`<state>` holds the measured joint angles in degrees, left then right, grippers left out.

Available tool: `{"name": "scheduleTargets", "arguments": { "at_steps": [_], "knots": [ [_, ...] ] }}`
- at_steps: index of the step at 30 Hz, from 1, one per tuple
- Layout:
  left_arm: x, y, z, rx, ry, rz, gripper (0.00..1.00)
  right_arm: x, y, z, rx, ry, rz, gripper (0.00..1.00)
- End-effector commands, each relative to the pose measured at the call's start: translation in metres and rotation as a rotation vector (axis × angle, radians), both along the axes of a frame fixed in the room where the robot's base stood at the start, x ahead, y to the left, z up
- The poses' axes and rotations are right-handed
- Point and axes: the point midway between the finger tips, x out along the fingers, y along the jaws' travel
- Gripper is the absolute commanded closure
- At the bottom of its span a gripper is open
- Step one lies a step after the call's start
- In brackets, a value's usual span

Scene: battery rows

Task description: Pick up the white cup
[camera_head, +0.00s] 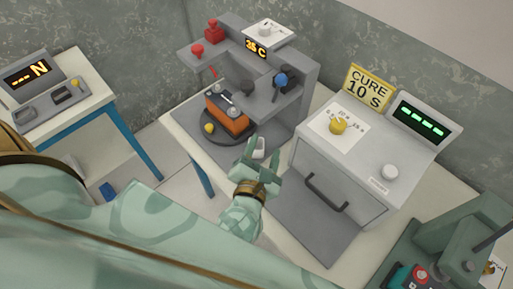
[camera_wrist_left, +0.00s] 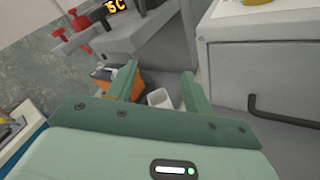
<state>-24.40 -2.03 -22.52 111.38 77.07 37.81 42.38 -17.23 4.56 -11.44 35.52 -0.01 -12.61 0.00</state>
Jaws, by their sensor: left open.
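The white cup (camera_head: 259,147) is small and stands on the bench between the grey machine and the white oven-like box. It also shows in the left wrist view (camera_wrist_left: 160,98), between and beyond my fingers, partly hidden at its lower edge by the gripper body. My left gripper (camera_head: 263,160) is open, with one finger on either side of the cup in the picture. In the left wrist view the gripper (camera_wrist_left: 159,75) holds nothing. I cannot tell whether a finger touches the cup. My right gripper is not in view.
The grey machine (camera_head: 309,80) holds an orange block (camera_head: 228,117) on a dark round plate, left of the cup. The white box (camera_head: 355,160) with a dark handle (camera_head: 325,196) stands to the right. A green device (camera_head: 445,240) is at lower right.

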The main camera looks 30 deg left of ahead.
Motion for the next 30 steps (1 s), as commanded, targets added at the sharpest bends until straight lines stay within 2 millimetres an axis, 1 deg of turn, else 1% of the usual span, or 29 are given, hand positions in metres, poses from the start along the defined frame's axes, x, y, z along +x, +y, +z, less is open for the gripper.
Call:
{"name": "scheduleTargets", "arguments": {
  "at_steps": [1,3,6,7,9,11,18,21,24,28,30],
  "knots": [
    [-0.005,0.005,-0.013,-0.182,0.037,0.103,0.49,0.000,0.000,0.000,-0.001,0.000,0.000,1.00],
    [-0.016,0.010,-0.033,-0.391,0.090,0.230,0.49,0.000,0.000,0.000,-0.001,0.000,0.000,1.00],
    [-0.027,0.009,-0.053,-0.567,0.145,0.350,0.49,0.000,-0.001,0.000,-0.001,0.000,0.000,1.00],
    [-0.029,0.009,-0.057,-0.598,0.156,0.372,0.49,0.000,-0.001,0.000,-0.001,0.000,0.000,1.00],
    [-0.028,0.010,-0.064,-0.634,0.169,0.398,0.49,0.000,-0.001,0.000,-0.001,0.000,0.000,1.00],
    [-0.021,0.014,-0.070,-0.640,0.171,0.405,0.49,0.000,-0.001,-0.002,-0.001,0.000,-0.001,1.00],
    [0.026,0.037,-0.098,-0.634,0.169,0.401,0.49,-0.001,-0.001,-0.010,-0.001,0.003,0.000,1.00],
    [0.041,0.044,-0.108,-0.635,0.170,0.402,0.49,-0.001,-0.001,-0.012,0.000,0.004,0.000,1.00],
    [0.051,0.049,-0.113,-0.634,0.170,0.402,0.49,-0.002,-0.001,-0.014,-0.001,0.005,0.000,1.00],
    [0.058,0.053,-0.116,-0.634,0.171,0.401,0.49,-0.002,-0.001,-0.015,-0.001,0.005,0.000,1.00],
    [0.067,0.056,-0.120,-0.633,0.169,0.400,0.49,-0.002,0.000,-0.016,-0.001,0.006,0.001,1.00]
  ]
}}
